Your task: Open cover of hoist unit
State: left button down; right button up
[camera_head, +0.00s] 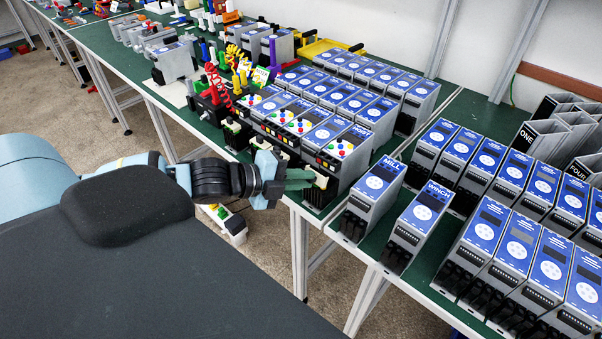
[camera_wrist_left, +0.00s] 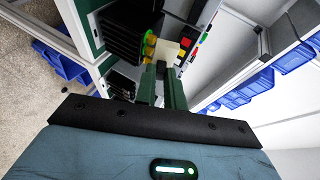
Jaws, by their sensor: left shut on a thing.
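The hoist unit (camera_head: 352,165) is a grey box with a blue top, labelled HOIST, and colored buttons, at the near end of its row on the green table. A small cream cover (camera_head: 322,180) sits low at its front. In the left wrist view the cream cover (camera_wrist_left: 167,51) is between the fingertips, with yellow round parts beside it and colored buttons behind. My left gripper (camera_head: 309,178) has green fingers shut on the cream cover; its fingertips (camera_wrist_left: 163,68) reach it in the wrist view. Whether the cover has moved is not clear. My right gripper is out of view.
Similar units (camera_head: 300,118) with cream fronts stand close to the left. The MILL unit (camera_head: 371,200) and WINCH unit (camera_head: 417,226) stand to the right, across a gap. The table's front edge lies just below the gripper. Open floor shows beneath.

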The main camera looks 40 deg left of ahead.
pick_arm(q)
jog(key=t, duration=0.1)
jog(key=f+t+h, duration=0.1)
jog(key=t, duration=0.1)
jog(key=shift+s+f+m, duration=0.3)
jog(key=shift+m, duration=0.1)
jog(key=t+b, duration=0.1)
jog(key=f+m+t+h+b, duration=0.1)
jog(key=b, duration=0.1)
jog(key=shift+s+a+t, duration=0.1)
jog(key=shift+s+t, duration=0.05)
jog(key=shift+t, duration=0.15)
jog(key=shift+f+m+t+h+b, duration=0.1)
jog(key=shift+m+t+h+b, duration=0.45)
jog(key=shift+b, duration=0.3)
jog(key=shift+h+b, duration=0.25)
jog(key=shift+b, duration=0.05)
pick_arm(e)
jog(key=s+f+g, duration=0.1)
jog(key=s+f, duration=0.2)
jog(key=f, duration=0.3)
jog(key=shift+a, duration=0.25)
pick_arm(q)
jog(key=shift+r, duration=0.2)
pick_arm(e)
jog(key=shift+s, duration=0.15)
pick_arm(q)
jog(key=c, duration=1.8)
grip_release()
jog(key=shift+o, duration=0.2)
